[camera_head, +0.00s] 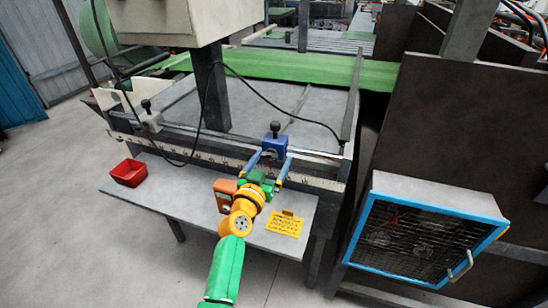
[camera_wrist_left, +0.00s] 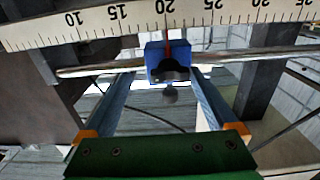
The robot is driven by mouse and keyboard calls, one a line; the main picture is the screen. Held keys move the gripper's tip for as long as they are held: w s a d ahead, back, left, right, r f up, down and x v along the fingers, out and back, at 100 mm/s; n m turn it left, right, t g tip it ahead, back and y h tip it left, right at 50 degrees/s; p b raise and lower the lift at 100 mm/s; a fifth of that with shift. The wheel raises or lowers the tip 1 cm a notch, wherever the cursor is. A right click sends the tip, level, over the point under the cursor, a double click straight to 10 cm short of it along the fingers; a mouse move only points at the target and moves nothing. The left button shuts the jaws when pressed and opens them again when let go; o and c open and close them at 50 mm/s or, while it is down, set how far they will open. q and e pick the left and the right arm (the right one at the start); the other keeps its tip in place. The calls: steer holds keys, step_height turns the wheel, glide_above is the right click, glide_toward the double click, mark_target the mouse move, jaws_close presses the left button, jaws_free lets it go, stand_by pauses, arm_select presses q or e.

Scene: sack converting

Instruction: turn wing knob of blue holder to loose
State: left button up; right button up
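The blue holder (camera_head: 274,144) sits on the ruler rail at the front edge of the machine table, with a black knob on its top. In the left wrist view the blue holder (camera_wrist_left: 156,55) hangs beside the ruler, and a dark knob (camera_wrist_left: 170,72) shows on its near face. My left gripper (camera_head: 272,158) is open, its two blue fingers spread to either side of the holder. In the left wrist view the gripper (camera_wrist_left: 160,74) has the dark knob between its fingertips; I cannot tell whether they touch it. My right gripper is out of view.
A grey holder (camera_head: 151,116) stands farther left on the rail. A black cable hangs over the table. A blue-framed mesh box (camera_head: 425,240) stands at right.

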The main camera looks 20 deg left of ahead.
arm_select(q)
steer(key=shift+w+f, duration=0.25)
steer(key=shift+w, duration=0.4)
steer(key=shift+a+r, duration=0.1)
steer(key=shift+a, duration=0.15)
steer(key=shift+s+a+r, duration=0.25)
steer(key=shift+s+a, duration=0.15)
steer(key=shift+s, duration=0.2)
steer(key=shift+w+d+f, duration=0.1)
steer(key=shift+w+f, duration=0.05)
steer(key=shift+w, duration=0.05)
steer(key=c, duration=1.4)
